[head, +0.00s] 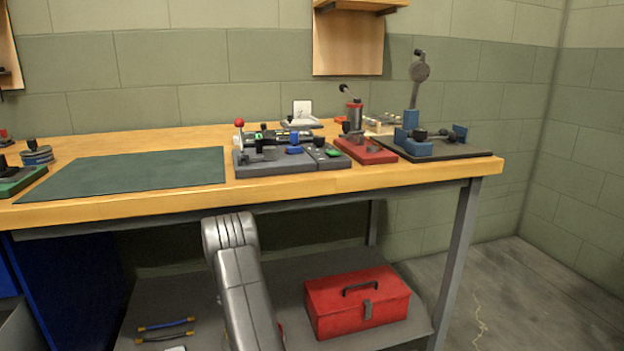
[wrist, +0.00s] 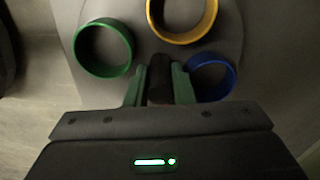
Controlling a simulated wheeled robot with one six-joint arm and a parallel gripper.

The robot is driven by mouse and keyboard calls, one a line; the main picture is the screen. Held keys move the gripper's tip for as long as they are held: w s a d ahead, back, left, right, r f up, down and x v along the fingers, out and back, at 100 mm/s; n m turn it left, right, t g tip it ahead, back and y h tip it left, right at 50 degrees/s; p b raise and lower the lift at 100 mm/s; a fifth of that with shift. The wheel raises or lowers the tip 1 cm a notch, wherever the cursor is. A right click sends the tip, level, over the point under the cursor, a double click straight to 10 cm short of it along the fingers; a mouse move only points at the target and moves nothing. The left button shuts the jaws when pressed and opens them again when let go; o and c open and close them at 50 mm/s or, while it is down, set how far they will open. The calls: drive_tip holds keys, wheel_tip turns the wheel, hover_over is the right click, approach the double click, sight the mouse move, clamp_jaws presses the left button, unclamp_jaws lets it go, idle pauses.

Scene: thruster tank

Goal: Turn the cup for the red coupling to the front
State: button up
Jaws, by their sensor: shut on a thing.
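In the wrist view, my gripper (wrist: 160,84) is shut on a dark upright knob (wrist: 160,65) that stands between its two green-sided fingers. Around it, on a grey round plate (wrist: 228,36), stand open ring-shaped cups: a green cup (wrist: 128,52) at upper left, a yellow cup (wrist: 212,27) at the top and a blue cup (wrist: 231,82) at right, close to the right finger. No red cup shows; the gripper body hides the near part of the plate. The head view shows neither the cups nor my gripper.
In the head view, a wooden workbench (head: 110,203) carries a green mat (head: 130,172), a grey fixture (head: 275,166), a red-based press (head: 368,154) and a blue clamp on a dark plate (head: 470,151). A red toolbox (head: 330,315) sits on the lower shelf, right of my arm.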

drive_tip(key=shift+m, duration=0.9)
drive_tip(key=shift+m, duration=2.3)
drive_tip(key=o, duration=0.8)
drive_tip(key=shift+r+p, duration=2.55)
drive_tip(key=shift+r, duration=2)
